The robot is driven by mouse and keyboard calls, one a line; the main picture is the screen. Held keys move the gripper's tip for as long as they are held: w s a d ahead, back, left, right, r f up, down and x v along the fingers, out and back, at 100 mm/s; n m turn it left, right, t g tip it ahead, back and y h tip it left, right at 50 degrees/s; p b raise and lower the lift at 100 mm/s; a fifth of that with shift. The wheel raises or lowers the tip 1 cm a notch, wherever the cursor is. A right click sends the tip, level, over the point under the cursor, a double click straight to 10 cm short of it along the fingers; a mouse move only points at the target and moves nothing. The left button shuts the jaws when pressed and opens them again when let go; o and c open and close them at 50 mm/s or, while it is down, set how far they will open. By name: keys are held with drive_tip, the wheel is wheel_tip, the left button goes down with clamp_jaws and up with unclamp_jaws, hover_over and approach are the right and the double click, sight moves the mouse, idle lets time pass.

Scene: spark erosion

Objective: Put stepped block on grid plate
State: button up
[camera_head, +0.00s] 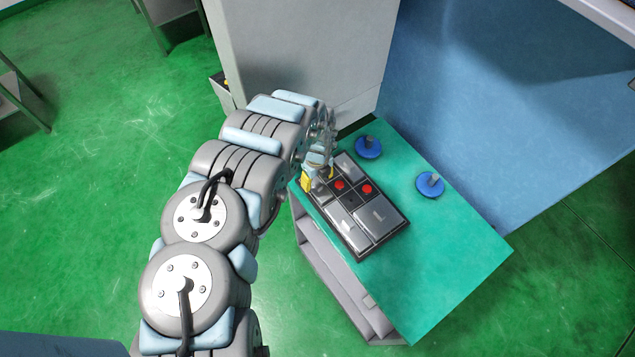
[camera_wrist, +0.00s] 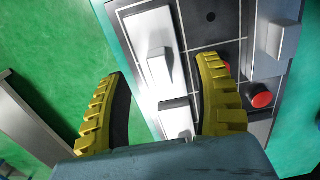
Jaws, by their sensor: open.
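The dark grid plate (camera_head: 352,202) lies on the teal table, and part of it fills the upper right of the wrist view (camera_wrist: 222,30). Several grey metal blocks with raised parts lie on its cells. A pale stepped block (camera_wrist: 157,62) lies at the left in the wrist view, beyond my fingertips. Another pale block (camera_wrist: 176,120) shows between my fingers, partly hidden by the right finger. I cannot tell which block the task names. My gripper (camera_wrist: 160,78) has yellow-padded fingers set wide apart. In the head view it is over the plate's left corner (camera_head: 318,178).
Two red knobs (camera_head: 367,188) stand on the plate. The right and front of the teal table top (camera_head: 440,250) are clear. A grey cabinet (camera_head: 300,50) and a blue wall stand behind.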

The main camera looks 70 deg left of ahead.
sight(318, 183)
wheel_tip(318, 183, up, 9)
drive_tip(key=p, duration=0.1)
idle(0.5)
drive_tip(key=shift+w+f, duration=0.1)
drive_tip(key=shift+f, duration=0.05)
